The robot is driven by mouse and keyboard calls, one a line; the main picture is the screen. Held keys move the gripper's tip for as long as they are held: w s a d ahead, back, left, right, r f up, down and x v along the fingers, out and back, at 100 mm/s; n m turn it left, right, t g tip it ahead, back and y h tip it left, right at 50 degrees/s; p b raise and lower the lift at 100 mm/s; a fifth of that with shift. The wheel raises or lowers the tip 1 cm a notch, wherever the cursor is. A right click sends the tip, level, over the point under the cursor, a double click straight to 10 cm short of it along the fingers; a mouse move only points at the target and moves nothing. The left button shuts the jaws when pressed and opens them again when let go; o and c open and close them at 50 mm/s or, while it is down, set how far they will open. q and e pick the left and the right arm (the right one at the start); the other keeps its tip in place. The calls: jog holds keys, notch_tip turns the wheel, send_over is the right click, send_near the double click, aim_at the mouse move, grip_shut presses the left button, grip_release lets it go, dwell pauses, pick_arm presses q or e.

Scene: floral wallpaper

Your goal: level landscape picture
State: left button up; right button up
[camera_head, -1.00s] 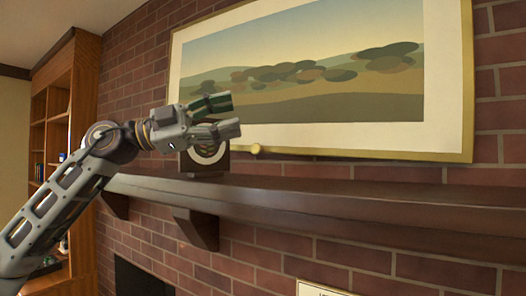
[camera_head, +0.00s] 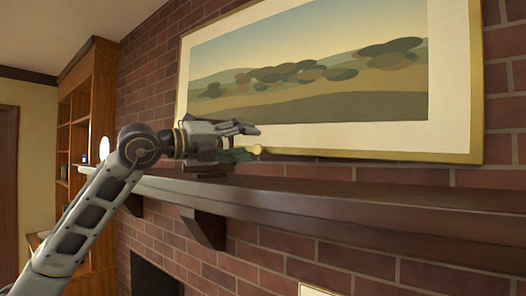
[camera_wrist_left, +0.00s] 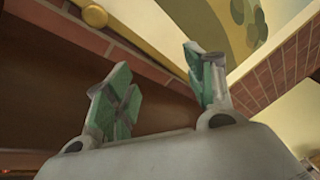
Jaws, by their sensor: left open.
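The landscape picture (camera_head: 330,132) hangs on the brick wall above the mantel, in a gold frame with a pale mat. I cannot tell its tilt for sure from this angle. A small gold knob (camera_head: 257,149) sits at its lower edge, toward the left. My left gripper (camera_head: 246,142) is open in front of the frame's lower left part, its fingertips close to the knob. In the left wrist view the knob (camera_wrist_left: 95,14) and the gold frame bar (camera_wrist_left: 150,46) lie beyond the spread green-padded fingers (camera_wrist_left: 155,68). Contact cannot be told. My right gripper is not in view.
The dark wooden mantel (camera_head: 350,206) runs just under the picture and my left gripper. A dark object (camera_head: 207,171) on it is mostly hidden behind the gripper. A wooden bookcase (camera_head: 98,90) stands at the left. The mantel's right part is clear.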

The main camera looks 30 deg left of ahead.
pick_arm(q)
jog(key=a+m+y, duration=0.1)
jog(key=a+y, duration=0.1)
jog(key=w+a+m+t+y, duration=0.1)
jog(key=a+y, duration=0.1)
jog(key=w+a+f+m+y, duration=0.1)
jog(key=a+y, duration=0.1)
jog(key=shift+a, duration=0.2)
jog(key=shift+a+f+m+y, duration=0.2)
jog(key=shift+m+y, duration=0.1)
jog(key=shift+m, duration=0.4)
jog(key=shift+w+d+m, duration=0.1)
jog(key=shift+d+m, duration=0.05)
jog(key=shift+m, duration=0.25)
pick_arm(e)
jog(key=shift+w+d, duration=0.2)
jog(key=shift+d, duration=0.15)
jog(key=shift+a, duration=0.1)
pick_arm(q)
jog(key=shift+w, duration=0.1)
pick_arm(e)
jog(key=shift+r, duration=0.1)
